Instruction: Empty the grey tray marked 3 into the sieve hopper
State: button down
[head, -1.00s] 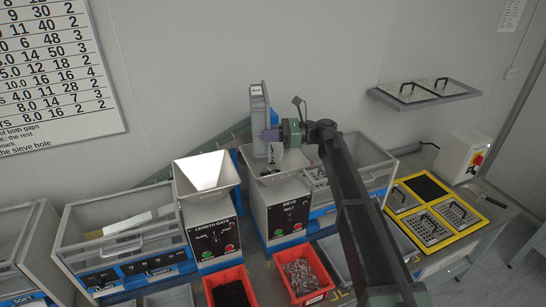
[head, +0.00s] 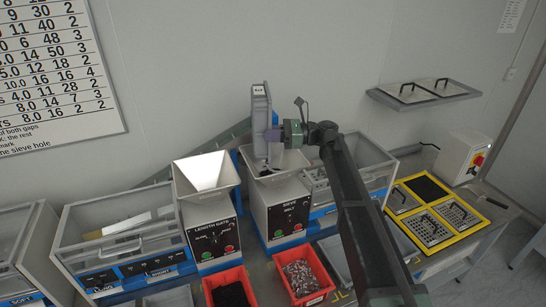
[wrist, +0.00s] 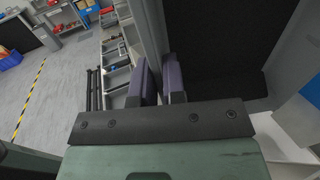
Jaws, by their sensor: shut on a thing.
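The grey tray (head: 261,115) is tipped up on its side, nearly vertical, over the sieve hopper (head: 287,178). A small label shows at its top end, but I cannot read the mark. My gripper (head: 272,135) is shut on the tray's edge from the right. In the wrist view the purple fingers of my gripper (wrist: 159,80) pinch the tray wall, and the dark inside of the tray (wrist: 215,50) looks bare where it shows. The tray's lower end covers part of the hopper mouth. A little dark material shows in the hopper mouth.
The length gate hopper (head: 207,178) stands just left of the sieve. Red bins (head: 304,277) (head: 231,287) stand in front. Yellow-framed plates (head: 433,208) lie at right, below a wall shelf (head: 424,94). A clear-walled box (head: 120,235) stands at left.

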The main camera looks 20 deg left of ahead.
aim_at(256, 135)
jog(key=shift+w+d+b, duration=0.1)
jog(key=shift+d+b, duration=0.05)
jog(key=shift+b, duration=0.2)
jog(key=shift+r, duration=0.1)
jog(key=a+h+p, duration=0.1)
jog(key=p, duration=0.1)
jog(key=s+a+h+p, duration=0.1)
jog(key=p, duration=0.1)
jog(key=s+a+r+t+p, duration=0.1)
jog(key=a+p, duration=0.1)
jog(key=shift+s+h+p, duration=0.1)
jog(key=shift+h+p, duration=0.3)
jog(key=shift+s+a+f+b, duration=0.2)
jog(key=shift+s+f+b, duration=0.05)
jog(key=shift+f+b, duration=0.5)
jog(key=shift+w, duration=0.2)
jog(key=s+a+f+t+h+p, duration=0.3)
jog(key=a+h, duration=0.3)
jog(key=s+a+f+t+h+p, duration=0.3)
jog(key=s+a+t+h, duration=0.1)
jog(key=a+h, duration=0.3)
jog(key=shift+f+n, duration=0.2)
jog(key=shift+n, duration=0.2)
